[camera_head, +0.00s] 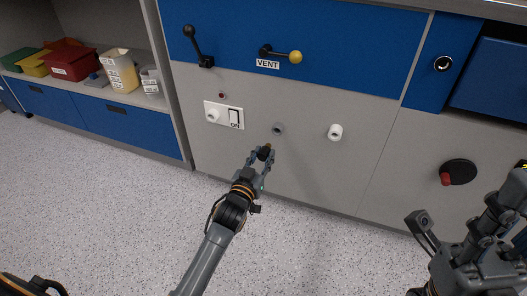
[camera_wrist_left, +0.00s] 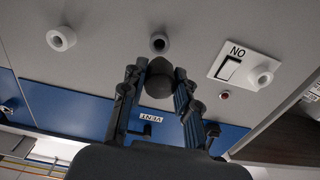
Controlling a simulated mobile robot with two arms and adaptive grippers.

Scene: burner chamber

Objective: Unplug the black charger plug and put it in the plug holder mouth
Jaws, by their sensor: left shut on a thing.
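My left gripper (camera_head: 262,156) is shut on the black charger plug (camera_wrist_left: 158,84), a dark rounded body between its fingertips in the left wrist view. In the head view the plug is mostly hidden by the fingers. The gripper is in front of the grey cabinet panel, just below a small grey round opening (camera_head: 278,129). That opening also shows in the left wrist view (camera_wrist_left: 159,43), apart from the plug. A white round fitting (camera_head: 335,131) sticks out to its right. I cannot tell for certain which is the plug holder mouth. My right gripper (camera_head: 466,212) is open and empty at the lower right.
A white switch plate (camera_head: 224,115) with a white round socket and a rocker is left of the grey opening. Above are a black lever (camera_head: 198,46) and the yellow-knobbed vent handle (camera_head: 282,54). A red-handled black dial (camera_head: 457,172) is at right. The floor is clear.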

